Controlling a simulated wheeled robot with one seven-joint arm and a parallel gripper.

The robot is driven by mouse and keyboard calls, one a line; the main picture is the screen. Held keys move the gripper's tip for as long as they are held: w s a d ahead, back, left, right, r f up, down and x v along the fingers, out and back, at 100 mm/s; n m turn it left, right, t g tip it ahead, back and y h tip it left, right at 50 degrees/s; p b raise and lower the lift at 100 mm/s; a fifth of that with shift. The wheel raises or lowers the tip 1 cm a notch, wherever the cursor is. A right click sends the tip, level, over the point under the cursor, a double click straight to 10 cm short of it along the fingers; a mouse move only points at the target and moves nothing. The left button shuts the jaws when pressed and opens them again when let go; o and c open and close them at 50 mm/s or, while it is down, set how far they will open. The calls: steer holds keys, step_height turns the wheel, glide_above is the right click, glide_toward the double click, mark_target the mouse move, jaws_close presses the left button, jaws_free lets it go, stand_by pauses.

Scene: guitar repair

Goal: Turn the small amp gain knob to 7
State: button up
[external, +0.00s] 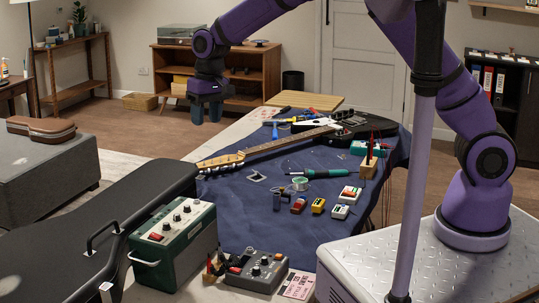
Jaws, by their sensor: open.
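The small amp (190,248) is a dark green box with a pale top panel, at the front left of the workbench beside the black guitar case. Its panel carries a row of dark knobs (177,217) and a red switch (156,237). The knob labels and pointer settings are too small to read, so I cannot tell which knob is the gain. My gripper (206,118) is open and empty, with its fingers pointing down. It hangs high in the upper middle of the picture, well apart from the amp.
A grey box with knobs (257,270) stands right of the amp. The black guitar case (95,235) lies left of it. A guitar (270,143), a soldering iron (320,173) and several small pedals lie on the blue mat (232,222). Bare mat shows behind the amp.

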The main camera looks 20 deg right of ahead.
steer(key=n+h, duration=0.1)
steer(key=n, duration=0.1)
glide_above(166, 224)
step_height(166, 224, down, 12)
step_height(166, 224, down, 11)
steer(key=shift+w, duration=0.1)
jaws_close()
